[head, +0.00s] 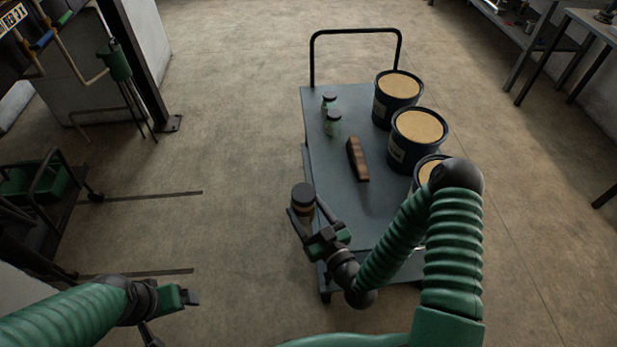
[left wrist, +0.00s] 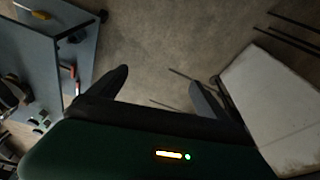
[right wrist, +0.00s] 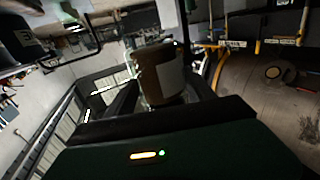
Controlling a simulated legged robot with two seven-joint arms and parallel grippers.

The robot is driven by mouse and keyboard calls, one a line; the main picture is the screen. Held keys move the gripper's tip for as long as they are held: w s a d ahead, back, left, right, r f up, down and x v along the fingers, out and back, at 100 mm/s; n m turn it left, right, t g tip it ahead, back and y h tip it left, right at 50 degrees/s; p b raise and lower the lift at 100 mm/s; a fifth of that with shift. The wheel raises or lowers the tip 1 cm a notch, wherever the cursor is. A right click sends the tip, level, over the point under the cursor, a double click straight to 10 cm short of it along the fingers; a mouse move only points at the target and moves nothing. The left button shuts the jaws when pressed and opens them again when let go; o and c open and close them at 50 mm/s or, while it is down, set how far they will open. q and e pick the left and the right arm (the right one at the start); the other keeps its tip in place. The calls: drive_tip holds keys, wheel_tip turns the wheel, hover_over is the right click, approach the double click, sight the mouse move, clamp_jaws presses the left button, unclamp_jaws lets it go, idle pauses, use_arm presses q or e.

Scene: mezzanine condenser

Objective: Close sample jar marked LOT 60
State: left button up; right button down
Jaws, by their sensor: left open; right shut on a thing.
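My right gripper (head: 307,213) is shut on a small brown jar (head: 303,206) with a dark round top, held at the cart's left edge. In the right wrist view the jar (right wrist: 160,75) shows an amber body and a pale label, whose print I cannot read. I cannot tell whether its dark top is a seated lid. Two small greenish jars with dark lids, a far one (head: 329,103) and a near one (head: 333,124), stand on the cart; no LOT number is legible. My left gripper (head: 192,297) is open and empty at the lower left, away from the cart; its fingers also show in the left wrist view (left wrist: 158,80).
The grey cart (head: 332,172) carries a brown block-like object (head: 357,160) and several dark tubs with tan tops, including a middle one (head: 418,140), along its right side. My right arm covers its near right part.

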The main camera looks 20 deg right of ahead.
use_arm(q)
drive_tip(key=shift+w+d, duration=0.15)
drive_tip(key=shift+w, duration=0.1)
drive_tip(key=c, duration=0.3)
drive_tip(key=w+d+r+m+g, duration=0.1)
drive_tip(key=w+d+r+m, duration=0.1)
drive_tip(key=d, duration=0.5)
drive_tip(key=w+d+r+m, duration=0.2)
drive_tip(key=w+d, duration=0.3)
drive_tip(key=d, duration=0.3)
drive_tip(key=w+d+r+m+g, duration=0.1)
drive_tip(key=w+d+r+m, duration=0.1)
drive_tip(key=d, duration=0.5)
drive_tip(key=shift+w+d+r+m+g, duration=0.3)
drive_tip(key=shift+w+d+r+m, duration=0.1)
drive_tip(key=shift+w+m, duration=0.25)
drive_tip(key=shift+c, duration=0.2)
use_arm(e)
drive_tip(key=s+a+f+n+g+y, duration=0.2)
drive_tip(key=a+f+n+y, duration=0.1)
drive_tip(key=a, duration=0.3)
drive_tip(key=s+a+f+n+g+y, duration=0.2)
drive_tip(key=a+f+n+y, duration=0.1)
drive_tip(key=a+y, duration=0.2)
drive_tip(key=shift+s+a+f+y, duration=0.15)
drive_tip(key=shift+s+a+y, duration=0.2)
drive_tip(key=shift+a+y, duration=0.1)
use_arm(q)
wheel_tip(320, 180, down, 8)
